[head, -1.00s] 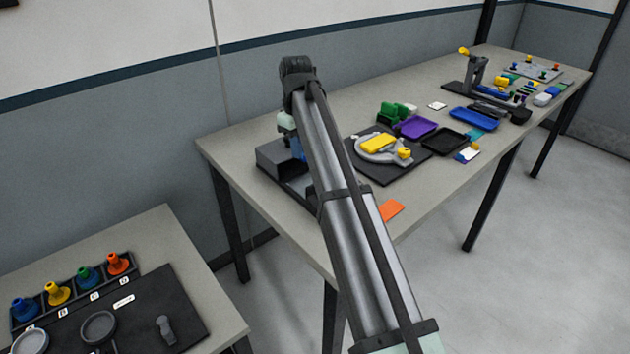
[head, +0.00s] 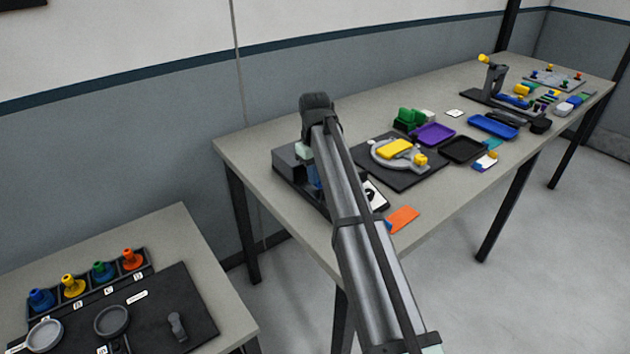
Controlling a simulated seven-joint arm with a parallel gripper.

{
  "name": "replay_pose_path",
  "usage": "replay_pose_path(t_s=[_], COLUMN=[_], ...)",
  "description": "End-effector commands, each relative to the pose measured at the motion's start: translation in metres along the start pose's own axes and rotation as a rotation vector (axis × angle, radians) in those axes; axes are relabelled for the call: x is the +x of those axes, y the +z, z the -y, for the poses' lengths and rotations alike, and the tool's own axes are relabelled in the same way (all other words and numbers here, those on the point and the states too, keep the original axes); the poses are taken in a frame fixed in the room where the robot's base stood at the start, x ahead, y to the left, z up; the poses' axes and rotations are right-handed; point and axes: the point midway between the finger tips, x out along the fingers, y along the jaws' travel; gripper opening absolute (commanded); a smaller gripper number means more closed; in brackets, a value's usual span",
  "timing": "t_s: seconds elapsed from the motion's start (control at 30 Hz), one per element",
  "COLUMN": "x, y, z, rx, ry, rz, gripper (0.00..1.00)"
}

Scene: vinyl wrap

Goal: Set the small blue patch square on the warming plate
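My arm crosses the middle of the head view and ends over the left part of the long table. My gripper (head: 312,178) hangs at its far end, mostly hidden behind my arm; its fingertips do not show clearly. A small bit of blue shows there, and I cannot tell whether it is the patch or part of the gripper. A dark grey boxy unit (head: 290,160) stands beside and partly behind the gripper. It may be the warming plate, but I cannot tell. No separate small blue patch is clearly visible.
Right of my arm are a black board (head: 425,178) with a grey ring and yellow pad (head: 396,148), an orange sheet (head: 403,218), and purple (head: 434,134), black (head: 463,149) and blue (head: 493,126) trays. A second table (head: 180,235) with coloured knobs stands lower left.

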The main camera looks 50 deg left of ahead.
Motion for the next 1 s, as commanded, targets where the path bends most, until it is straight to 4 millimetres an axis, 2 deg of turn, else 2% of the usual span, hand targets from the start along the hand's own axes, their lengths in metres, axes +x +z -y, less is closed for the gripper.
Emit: replay_pose_path(t_s=[0.17,0.57,0.6,0.83,1.0], x=[0.021,0.025,0.025,0.025,0.025], y=[0.001,0.000,0.000,0.000,0.000], z=[0.000,0.000,0.000,0.000,0.000], rx=[0.000,0.000,0.000,0.000,0.000], ry=[0.000,0.000,0.000,0.000,0.000], rz=[0.001,0.000,0.000,0.000,0.000], gripper=[0.00,0.00,0.06,0.28,0.29])
